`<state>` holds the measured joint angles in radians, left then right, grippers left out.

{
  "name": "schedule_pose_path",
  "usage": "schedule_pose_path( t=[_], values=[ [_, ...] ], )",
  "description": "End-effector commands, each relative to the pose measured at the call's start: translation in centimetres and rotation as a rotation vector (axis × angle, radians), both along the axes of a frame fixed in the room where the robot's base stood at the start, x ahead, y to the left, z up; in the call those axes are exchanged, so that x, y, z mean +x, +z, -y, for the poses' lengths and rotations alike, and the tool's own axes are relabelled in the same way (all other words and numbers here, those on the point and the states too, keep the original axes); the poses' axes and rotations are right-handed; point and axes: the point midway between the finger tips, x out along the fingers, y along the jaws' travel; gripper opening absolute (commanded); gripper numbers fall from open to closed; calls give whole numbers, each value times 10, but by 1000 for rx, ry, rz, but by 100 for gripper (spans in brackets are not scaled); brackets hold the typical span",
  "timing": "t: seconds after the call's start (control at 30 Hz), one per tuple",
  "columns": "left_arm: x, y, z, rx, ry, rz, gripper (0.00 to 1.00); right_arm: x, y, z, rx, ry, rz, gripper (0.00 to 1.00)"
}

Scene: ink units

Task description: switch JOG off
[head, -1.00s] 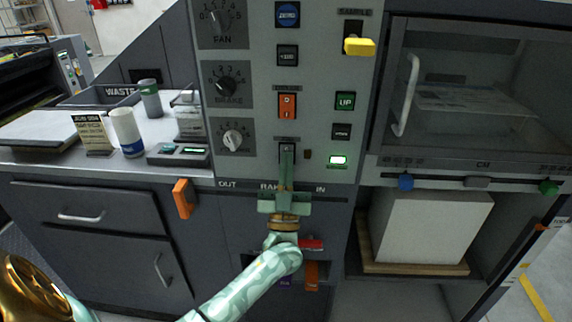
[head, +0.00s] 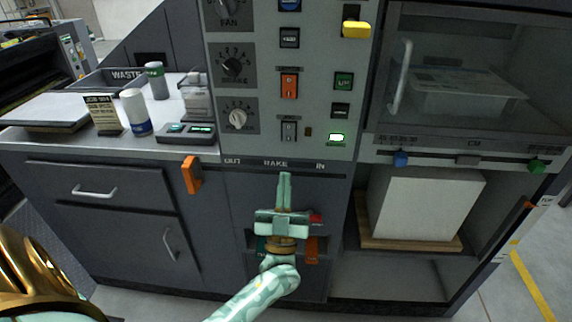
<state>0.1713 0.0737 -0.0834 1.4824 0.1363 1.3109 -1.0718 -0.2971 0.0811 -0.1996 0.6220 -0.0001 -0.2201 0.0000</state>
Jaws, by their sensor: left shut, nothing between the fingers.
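A small grey rocker switch (head: 289,131) sits low in the middle column of the light control panel (head: 265,110). The short label above it is too small to read surely, but it is the likely JOG switch. I cannot tell which side of it is pressed in. A small dark brown lamp (head: 308,132) beside it looks unlit. My right gripper is not in view.
An orange rocker (head: 289,86) is above the grey one. A dial (head: 238,118) is to the left. An orange handle (head: 191,174) juts out below the counter.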

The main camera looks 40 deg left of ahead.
Motion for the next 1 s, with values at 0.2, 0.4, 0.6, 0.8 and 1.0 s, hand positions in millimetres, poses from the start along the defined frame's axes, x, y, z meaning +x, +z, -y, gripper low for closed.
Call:
schedule_pose_path(
  t=[0.2,0.4,0.6,0.8,1.0],
  values=[
    [-13,-12,8,1,1,0,0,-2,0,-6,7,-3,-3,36],
    [-15,-13,9,1,0,1,0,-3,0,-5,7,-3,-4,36],
    [-15,-13,9,1,1,1,0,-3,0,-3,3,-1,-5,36],
    [-15,-13,9,-1,-2,2,0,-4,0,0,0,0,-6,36],
    [15,-45,31,-6,-191,-165,0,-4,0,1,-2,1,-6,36]
  ],
)
